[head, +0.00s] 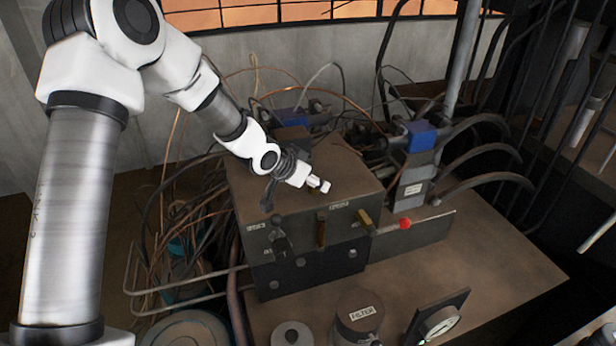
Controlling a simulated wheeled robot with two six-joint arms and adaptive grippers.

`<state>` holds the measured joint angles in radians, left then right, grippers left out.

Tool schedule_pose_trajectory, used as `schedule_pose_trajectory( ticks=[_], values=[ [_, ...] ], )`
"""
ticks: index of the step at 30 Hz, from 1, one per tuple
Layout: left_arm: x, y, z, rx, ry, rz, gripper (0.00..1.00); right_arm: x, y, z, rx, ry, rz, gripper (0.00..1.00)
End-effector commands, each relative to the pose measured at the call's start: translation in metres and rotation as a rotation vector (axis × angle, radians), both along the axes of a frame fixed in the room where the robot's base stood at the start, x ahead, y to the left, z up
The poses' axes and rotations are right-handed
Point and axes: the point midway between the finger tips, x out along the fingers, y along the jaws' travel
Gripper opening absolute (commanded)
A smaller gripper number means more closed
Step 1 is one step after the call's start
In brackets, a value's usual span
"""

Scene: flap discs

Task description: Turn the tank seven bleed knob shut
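A brown metal block (305,205) stands in the middle of the head view. Its front has several small handles: a dark one (279,242) at left, a brass one (321,230) in the middle and another brass one (365,219) at right. Small labels sit beside them, too small to read, so I cannot tell which is tank seven's. My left gripper (287,181) is over the block's top, behind the handles and apart from them. Its fingers are small and dark, and their opening is unclear. My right gripper is out of view.
A red knob (404,223) sits right of the block. Loose wires and hoses crowd the left and back. The brown bench top (490,255) is clear at right.

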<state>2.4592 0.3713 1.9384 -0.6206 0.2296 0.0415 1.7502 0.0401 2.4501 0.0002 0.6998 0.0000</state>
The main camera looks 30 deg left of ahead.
Motion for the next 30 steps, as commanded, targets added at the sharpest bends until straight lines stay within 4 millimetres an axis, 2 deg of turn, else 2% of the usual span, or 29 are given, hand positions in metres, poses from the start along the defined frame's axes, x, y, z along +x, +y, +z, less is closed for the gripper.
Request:
schedule_pose_trajectory(
  ticks=[5,9,30],
  values=[
    [-0.026,0.007,0.03,-0.007,-0.003,0.002,0.58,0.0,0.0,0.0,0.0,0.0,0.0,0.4],
    [-0.037,0.011,0.04,-0.004,-0.002,0.004,0.58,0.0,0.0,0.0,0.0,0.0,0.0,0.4],
    [-0.042,0.011,0.044,-0.002,0.001,-0.001,0.58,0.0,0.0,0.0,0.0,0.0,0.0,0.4]
  ],
)
